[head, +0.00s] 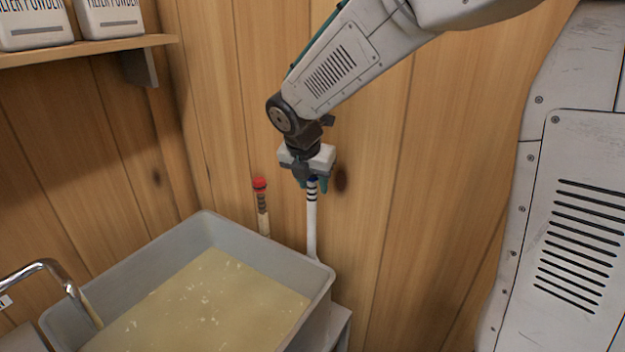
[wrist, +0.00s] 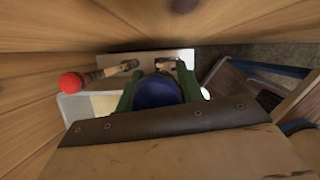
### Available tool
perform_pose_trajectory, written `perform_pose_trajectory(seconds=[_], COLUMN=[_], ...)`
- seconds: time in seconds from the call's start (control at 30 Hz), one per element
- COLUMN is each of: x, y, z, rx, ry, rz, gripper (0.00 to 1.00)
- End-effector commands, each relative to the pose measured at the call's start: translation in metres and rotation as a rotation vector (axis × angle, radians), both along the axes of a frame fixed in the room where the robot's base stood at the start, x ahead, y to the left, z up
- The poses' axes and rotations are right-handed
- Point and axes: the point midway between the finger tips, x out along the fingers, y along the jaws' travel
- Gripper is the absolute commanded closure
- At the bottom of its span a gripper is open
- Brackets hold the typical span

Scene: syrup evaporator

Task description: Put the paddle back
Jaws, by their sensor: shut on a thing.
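My gripper (head: 314,184) is shut on the top of a pale paddle (head: 311,225) with a blue end and dark bands. The paddle hangs nearly upright by the wooden wall, its lower end near the back right corner of the grey pan (head: 270,258). That lower end is partly hidden, and I cannot tell what it touches. In the wrist view the blue end (wrist: 157,94) sits between my two green fingers. A second stick (head: 262,212) with a red knob and dark bands stands left of it, behind the pan rim; its red knob (wrist: 73,83) shows in the wrist view.
The pan holds yellowish foamy liquid (head: 205,305). A metal pipe (head: 45,267) bends over at the lower left. A wooden shelf (head: 85,50) with filter powder containers (head: 35,22) is at the upper left. The plank wall (head: 440,170) is close behind my gripper.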

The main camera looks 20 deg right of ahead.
Motion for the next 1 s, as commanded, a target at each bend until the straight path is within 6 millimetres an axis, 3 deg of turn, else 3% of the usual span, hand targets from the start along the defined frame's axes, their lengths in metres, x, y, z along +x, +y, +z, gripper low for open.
perform_pose_trajectory(seconds=[1.0], x=[0.0], y=[0.0], z=[-0.056], rx=[-0.001], ry=[0.001], rz=[0.001], gripper=[0.92])
